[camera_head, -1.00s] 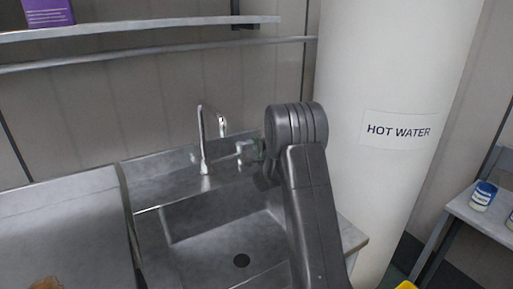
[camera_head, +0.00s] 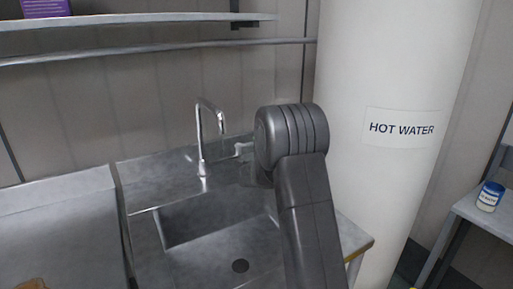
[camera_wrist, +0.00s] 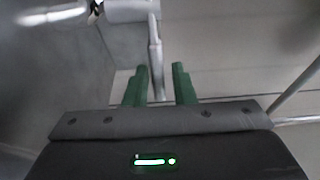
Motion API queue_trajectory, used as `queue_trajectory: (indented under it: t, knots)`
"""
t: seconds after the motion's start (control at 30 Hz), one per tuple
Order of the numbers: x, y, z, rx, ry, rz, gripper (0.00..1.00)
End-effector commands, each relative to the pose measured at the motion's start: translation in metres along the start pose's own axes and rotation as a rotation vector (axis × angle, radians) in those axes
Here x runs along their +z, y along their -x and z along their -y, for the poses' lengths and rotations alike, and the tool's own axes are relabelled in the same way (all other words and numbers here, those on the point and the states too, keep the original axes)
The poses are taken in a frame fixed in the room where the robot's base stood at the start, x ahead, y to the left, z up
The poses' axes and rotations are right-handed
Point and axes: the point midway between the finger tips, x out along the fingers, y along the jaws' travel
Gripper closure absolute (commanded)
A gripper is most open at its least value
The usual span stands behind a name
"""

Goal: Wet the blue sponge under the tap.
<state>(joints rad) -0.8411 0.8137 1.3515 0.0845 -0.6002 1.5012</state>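The silver tap (camera_head: 201,145) stands at the back of the metal sink (camera_head: 185,262), its curved spout over the basin. A pale lever handle (camera_head: 242,149) shows to its right, beside my arm. In the wrist view, my gripper (camera_wrist: 161,68) has two green fingers spread apart, with a slim metal lever (camera_wrist: 156,60) lying between them in the picture. I cannot tell whether a finger touches the lever. No sponge is in the gripper, and no blue sponge shows in either view. In the head view my gripper is hidden behind my arm.
A white cylinder marked HOT WATER (camera_head: 399,128) stands right of the sink. A metal shelf (camera_head: 140,19) and a rail run along the wall above. A side table at right holds a blue-lidded jar (camera_head: 489,196). The metal counter (camera_head: 60,235) at left is mostly bare.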

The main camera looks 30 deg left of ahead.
Motion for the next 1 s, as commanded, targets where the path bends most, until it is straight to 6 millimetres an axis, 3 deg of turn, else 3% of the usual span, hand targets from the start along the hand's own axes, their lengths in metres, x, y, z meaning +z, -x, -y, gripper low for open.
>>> queue_trajectory:
  t: [0.47,1.0]
  knots:
    - [0.000,0.009,-0.002,0.004,0.000,0.001,0.66]
    - [0.000,0.110,-0.002,0.004,0.000,0.001,0.66]
